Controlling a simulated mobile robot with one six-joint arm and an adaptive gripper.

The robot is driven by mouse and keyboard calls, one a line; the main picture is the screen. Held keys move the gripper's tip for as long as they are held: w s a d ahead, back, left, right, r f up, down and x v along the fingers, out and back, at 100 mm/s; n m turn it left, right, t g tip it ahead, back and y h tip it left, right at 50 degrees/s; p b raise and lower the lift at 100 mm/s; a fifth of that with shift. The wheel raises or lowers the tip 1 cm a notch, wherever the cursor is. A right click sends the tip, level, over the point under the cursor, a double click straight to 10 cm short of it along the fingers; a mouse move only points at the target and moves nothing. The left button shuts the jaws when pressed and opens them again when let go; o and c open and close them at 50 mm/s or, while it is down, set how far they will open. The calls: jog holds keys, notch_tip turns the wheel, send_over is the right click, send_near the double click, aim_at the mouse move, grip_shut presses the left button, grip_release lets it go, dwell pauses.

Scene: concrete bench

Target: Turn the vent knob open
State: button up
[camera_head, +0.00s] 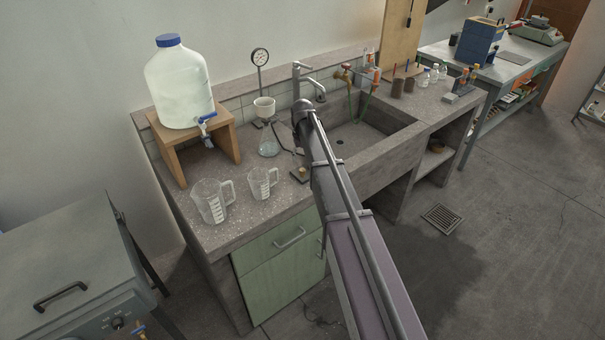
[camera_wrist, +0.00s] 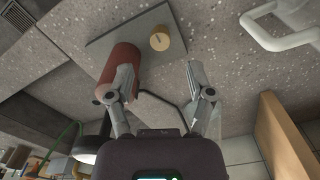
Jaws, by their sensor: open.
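A small round brass-coloured knob (camera_wrist: 160,38) sits on a flat grey plate (camera_wrist: 110,38) on the speckled bench in the wrist view. A dark red cylinder (camera_wrist: 122,58) stands on the same plate, beside the knob. My gripper (camera_wrist: 160,70) is open and empty. The knob lies beyond the gap between its fingertips, apart from them. The left finger overlaps the red cylinder in the picture; I cannot tell whether they touch. In the head view, the small plate (camera_head: 298,177) shows at the bench's front, partly hidden by my arm, which also hides my gripper.
Two clear measuring jugs (camera_head: 211,200) (camera_head: 263,184) stand left of the plate. A glass flask (camera_head: 268,148) with a white funnel (camera_head: 264,107) stands behind it. A water carboy (camera_head: 179,84) rests on a wooden stand (camera_head: 165,150). The sink (camera_head: 345,143) lies to the right.

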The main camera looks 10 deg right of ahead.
aim_at(302, 170)
jog(key=shift+f+b, duration=2.6)
jog(key=shift+f, duration=0.3)
grip_shut()
